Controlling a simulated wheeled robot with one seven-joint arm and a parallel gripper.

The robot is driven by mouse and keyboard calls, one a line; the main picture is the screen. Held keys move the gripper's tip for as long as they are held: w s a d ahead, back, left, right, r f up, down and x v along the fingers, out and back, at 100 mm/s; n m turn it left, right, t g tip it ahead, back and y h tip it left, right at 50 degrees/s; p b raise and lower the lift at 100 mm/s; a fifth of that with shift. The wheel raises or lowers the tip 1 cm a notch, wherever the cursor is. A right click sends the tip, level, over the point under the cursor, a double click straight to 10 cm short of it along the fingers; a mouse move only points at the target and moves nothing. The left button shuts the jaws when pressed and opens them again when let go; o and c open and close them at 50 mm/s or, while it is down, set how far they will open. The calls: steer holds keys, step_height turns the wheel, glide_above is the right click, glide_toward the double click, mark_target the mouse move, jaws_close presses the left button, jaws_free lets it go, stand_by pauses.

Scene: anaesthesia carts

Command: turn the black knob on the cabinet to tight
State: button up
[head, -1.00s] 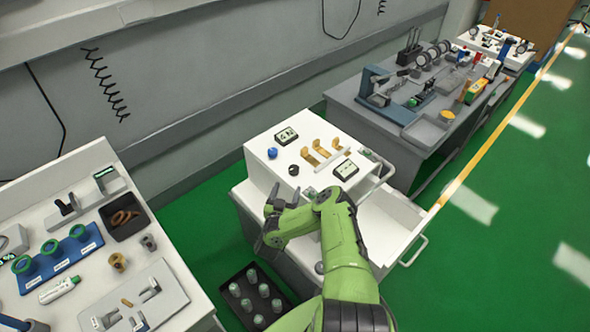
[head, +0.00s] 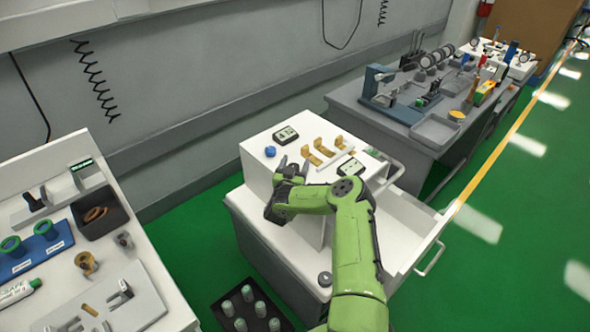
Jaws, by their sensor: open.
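The white cabinet (head: 258,168) stands in the middle of the head view. A blue knob (head: 270,151) sits on its top, near the left edge. My gripper (head: 294,165) is over the left front part of the top, with its two fingers apart and pointing toward the back. The black knob is not clearly visible; the gripper covers the area just right of and nearer than the blue knob. I cannot tell whether the fingers are around the knob or above it.
Yellow brackets (head: 318,153) and two displays, one at the back (head: 285,135), share the cabinet top. A grey ball-shaped knob (head: 325,279) is lower at the front. A bench (head: 150,262) is at left, and a dark tray (head: 232,300) of vials is low between.

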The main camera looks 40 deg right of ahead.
steer(key=shift+r, duration=0.1)
steer(key=c, duration=1)
steer(key=shift+o, duration=0.2)
